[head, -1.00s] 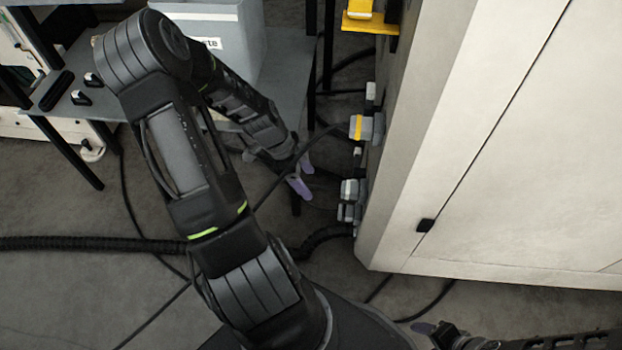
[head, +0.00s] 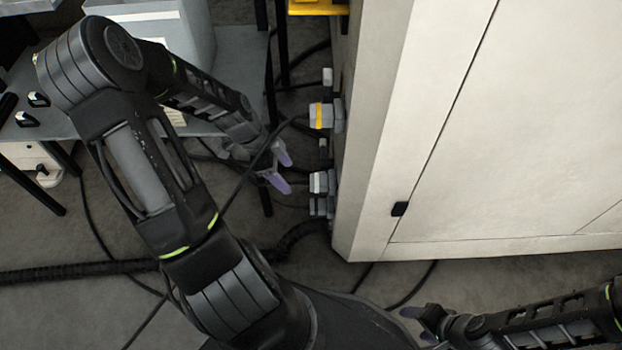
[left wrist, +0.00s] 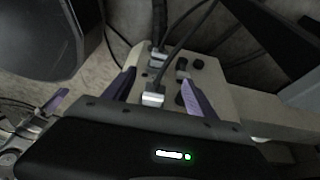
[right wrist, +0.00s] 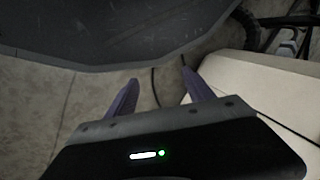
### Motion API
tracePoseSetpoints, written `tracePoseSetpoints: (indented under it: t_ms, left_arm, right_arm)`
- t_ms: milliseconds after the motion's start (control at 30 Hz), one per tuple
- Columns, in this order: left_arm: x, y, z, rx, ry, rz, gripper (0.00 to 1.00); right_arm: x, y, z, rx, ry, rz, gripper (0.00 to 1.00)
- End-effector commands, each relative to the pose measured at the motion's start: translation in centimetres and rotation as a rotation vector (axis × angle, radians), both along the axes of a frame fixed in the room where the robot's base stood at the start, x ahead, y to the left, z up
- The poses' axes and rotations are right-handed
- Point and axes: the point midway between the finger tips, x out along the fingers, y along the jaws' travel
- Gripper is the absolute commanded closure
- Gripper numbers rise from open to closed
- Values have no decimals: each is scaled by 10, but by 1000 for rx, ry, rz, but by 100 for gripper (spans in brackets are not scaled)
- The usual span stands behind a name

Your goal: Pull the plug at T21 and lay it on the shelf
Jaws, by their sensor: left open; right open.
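No T21 label is readable. Several grey plugs sit on the side of the pale cabinet (head: 440,130). One plug with a yellow band (head: 322,115) is above; a grey and white plug (head: 320,182) is lower. My left gripper (head: 284,173) is open, just left of the cabinet's plug side, near the height of the lower plug. In the left wrist view, a pale-topped plug (left wrist: 153,98) with a cable shows between the open fingers, apart from them. My right gripper (head: 420,326) is open and empty at the bottom; it also shows in the right wrist view (right wrist: 156,88).
A grey shelf-like table (head: 240,50) with a pale bin (head: 160,30) stands behind my left arm. A yellow bracket (head: 318,7) is high on the cabinet side. Cables and a ribbed black hose (head: 80,270) run across the floor.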

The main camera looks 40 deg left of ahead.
Motion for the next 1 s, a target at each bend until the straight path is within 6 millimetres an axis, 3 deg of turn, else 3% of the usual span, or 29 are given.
tracePoseSetpoints:
  t_ms: [300, 500, 867, 1000]
  left_arm:
    - [40, -53, -4, 0, -2, -5, 35]
    - [44, -59, -26, -1, 1, 0, 35]
    - [45, -60, -28, 0, 0, 1, 35]
    - [45, -60, -28, 0, 0, 1, 44]
  right_arm:
    - [7, -7, -29, -10, -11, -16, 39]
    - [10, -9, -45, -14, -18, -24, 39]
    - [11, -9, -46, -14, -20, -24, 39]
    - [11, -9, -46, -14, -20, -24, 39]
